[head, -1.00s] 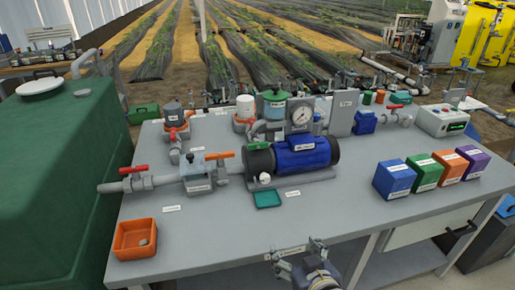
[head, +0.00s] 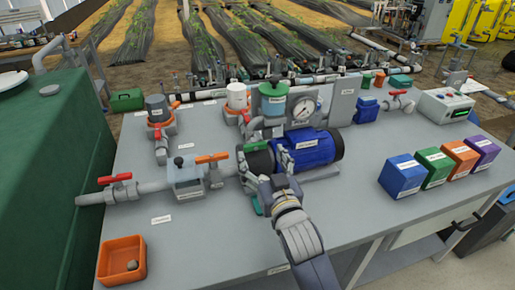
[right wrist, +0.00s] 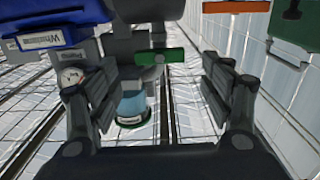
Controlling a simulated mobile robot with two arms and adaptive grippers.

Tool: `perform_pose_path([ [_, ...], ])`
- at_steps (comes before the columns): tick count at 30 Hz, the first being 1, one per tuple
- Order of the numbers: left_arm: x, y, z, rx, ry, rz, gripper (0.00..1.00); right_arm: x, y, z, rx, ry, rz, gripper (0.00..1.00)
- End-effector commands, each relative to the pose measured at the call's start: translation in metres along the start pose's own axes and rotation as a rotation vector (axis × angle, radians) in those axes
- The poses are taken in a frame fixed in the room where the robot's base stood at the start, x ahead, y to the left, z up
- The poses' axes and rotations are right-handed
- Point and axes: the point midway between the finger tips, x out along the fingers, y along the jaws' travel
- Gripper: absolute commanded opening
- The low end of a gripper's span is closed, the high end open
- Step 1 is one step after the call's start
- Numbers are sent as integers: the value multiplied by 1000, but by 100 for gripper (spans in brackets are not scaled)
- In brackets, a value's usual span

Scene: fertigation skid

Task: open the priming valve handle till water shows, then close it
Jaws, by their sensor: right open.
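In the right wrist view the green lever (right wrist: 160,56) lies crosswise, ahead of and between the fingers, with a gap on each side. My right gripper (head: 264,160) is open and empty over the pump's front end; in the right wrist view its two fingers (right wrist: 160,88) stand wide apart. I see no water. My left gripper is not in view.
Red (head: 115,178) and orange (head: 212,157) valve handles sit on the pipe at left. An orange bin (head: 121,262) is front left. Coloured boxes (head: 402,176) stand at right.

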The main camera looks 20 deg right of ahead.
Motion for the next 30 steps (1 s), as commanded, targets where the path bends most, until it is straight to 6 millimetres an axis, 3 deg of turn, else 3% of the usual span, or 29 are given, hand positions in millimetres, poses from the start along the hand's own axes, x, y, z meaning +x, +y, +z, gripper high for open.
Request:
perform_pose_path([
  [3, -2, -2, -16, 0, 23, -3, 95, 19, 0, -1, -1, 0, 0, 73],
  [9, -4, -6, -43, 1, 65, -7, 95, 37, 0, 0, 0, 0, 0, 73],
  [20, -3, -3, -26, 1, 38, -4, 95, 40, 0, 0, 1, -1, 0, 73],
  [26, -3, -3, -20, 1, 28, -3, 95, 40, 0, 0, 0, -1, 0, 29],
  [30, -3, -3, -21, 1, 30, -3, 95, 40, 0, 0, 0, -1, 0, 29],
])
